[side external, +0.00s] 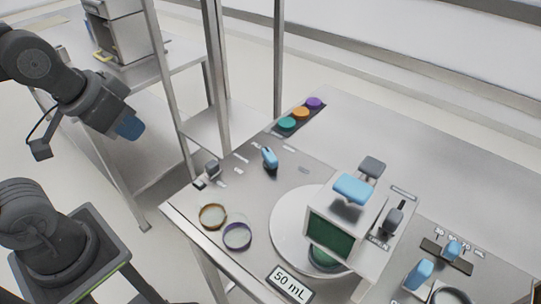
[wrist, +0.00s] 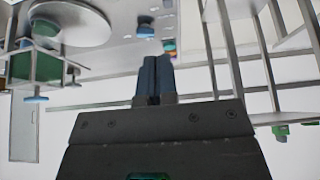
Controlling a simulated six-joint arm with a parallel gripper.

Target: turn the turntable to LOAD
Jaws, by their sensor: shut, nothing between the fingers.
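The turntable (side external: 287,240) is a pale round disc set in the metal bench top. A boxy device with a green screen (side external: 331,236) stands over its right part and hides some of it. The disc also shows at the upper left of the wrist view (wrist: 72,14). A blue knob (side external: 269,157) stands on the bench behind the disc, with small labels near it that are too small to read. My gripper (side external: 130,128) is shut and empty, with blue fingertips together. It hangs in the air left of the bench, well apart from the turntable and knob.
Teal (side external: 286,124), orange (side external: 300,113) and purple (side external: 314,102) buttons line the back edge. Two rings (side external: 237,236) lie at the front left. A "50 mL" sign (side external: 290,284) is at the front. Upright metal posts (side external: 216,80) stand between my gripper and the bench's back.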

